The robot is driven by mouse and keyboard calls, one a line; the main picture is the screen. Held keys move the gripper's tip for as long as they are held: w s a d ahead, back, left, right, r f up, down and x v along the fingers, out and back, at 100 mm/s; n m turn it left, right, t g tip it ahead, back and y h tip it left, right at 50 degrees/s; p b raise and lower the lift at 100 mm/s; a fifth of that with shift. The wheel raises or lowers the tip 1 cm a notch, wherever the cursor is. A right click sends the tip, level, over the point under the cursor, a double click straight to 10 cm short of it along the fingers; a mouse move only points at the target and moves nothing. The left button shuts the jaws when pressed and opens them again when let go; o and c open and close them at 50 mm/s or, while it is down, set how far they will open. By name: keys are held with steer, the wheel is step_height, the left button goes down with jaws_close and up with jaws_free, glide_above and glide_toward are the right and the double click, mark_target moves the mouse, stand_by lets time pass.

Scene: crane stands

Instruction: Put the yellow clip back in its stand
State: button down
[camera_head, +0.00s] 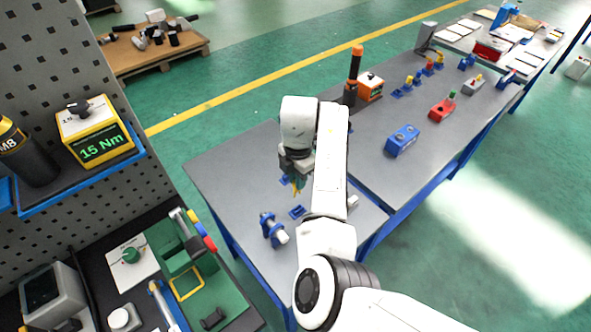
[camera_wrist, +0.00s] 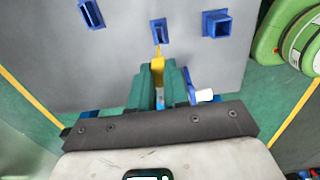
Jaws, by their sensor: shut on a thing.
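My gripper (camera_wrist: 158,80) is shut on the yellow clip (camera_wrist: 157,67), held between its green fingers in the wrist view. The clip's narrow end points at a small blue stand (camera_wrist: 158,28); I cannot tell whether they touch. In the head view my gripper (camera_head: 297,178) is over the near grey table, and the clip (camera_head: 297,189) shows as a small yellow spot below it. Two more blue stands are in the wrist view, one at the left (camera_wrist: 91,14) and one at the right (camera_wrist: 217,24). My fingers hide part of the clip.
A blue holder with a white-ended piece (camera_head: 272,229) stands on the near grey table (camera_head: 225,165). A blue block (camera_head: 403,140), a red block (camera_head: 442,108) and an orange box (camera_head: 371,86) stand on the farther table. The near table's left part is clear.

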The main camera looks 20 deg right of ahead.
stand_by(0.4)
steer(key=shift+f+b, duration=1.65)
steer(key=shift+f, duration=1.25)
steer(key=shift+f, duration=0.1)
steer(key=shift+f+b, duration=0.7)
steer(key=shift+f, duration=0.65)
steer(key=c, duration=1)
jaws_free()
steer(key=shift+c, duration=0.2)
steer(key=shift+r+p, duration=2.4)
steer(key=shift+r, duration=0.15)
